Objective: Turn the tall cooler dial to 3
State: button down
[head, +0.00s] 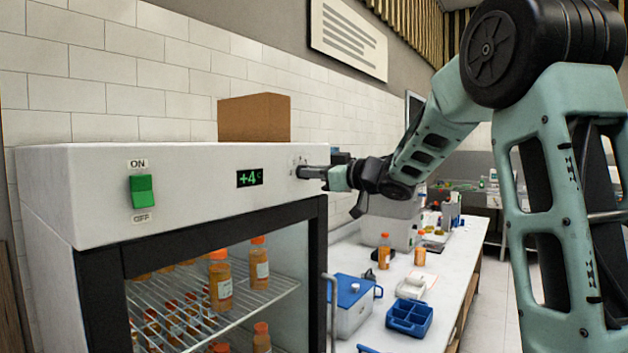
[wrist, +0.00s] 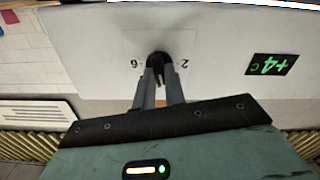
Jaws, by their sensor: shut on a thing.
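The tall cooler (head: 90,190) stands at the left in the head view, with a white top panel. Its green display (head: 250,178) reads +4 and also shows at the right in the wrist view (wrist: 272,66). The black dial (wrist: 158,57) sits on the white panel in the wrist view, with small numerals beside it. My gripper (head: 313,173) reaches the panel right of the display. In the wrist view its two fingers (wrist: 158,77) are shut on the dial. They hide much of it, so I cannot tell which number it points to.
A green ON/OFF switch (head: 141,191) is at the panel's left. A cardboard box (head: 254,118) stands on top. Orange-capped bottles (head: 220,280) sit behind the cooler's glass door. A white bench (head: 385,340) on the right holds a blue-lidded box (head: 352,300) and a blue tray (head: 409,316).

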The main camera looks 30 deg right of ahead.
jog(key=shift+f+n+b, duration=0.1)
jog(key=shift+n+b, duration=2.4)
jog(key=shift+n, duration=0.6)
jog(key=c, duration=1.5)
grip_release()
jog(key=shift+o, duration=0.2)
jog(key=shift+s, duration=0.1)
jog(key=b+v, duration=0.3)
jog(key=v, duration=1.4)
jog(key=shift+s+b, duration=0.15)
jog(key=shift+b, duration=0.15)
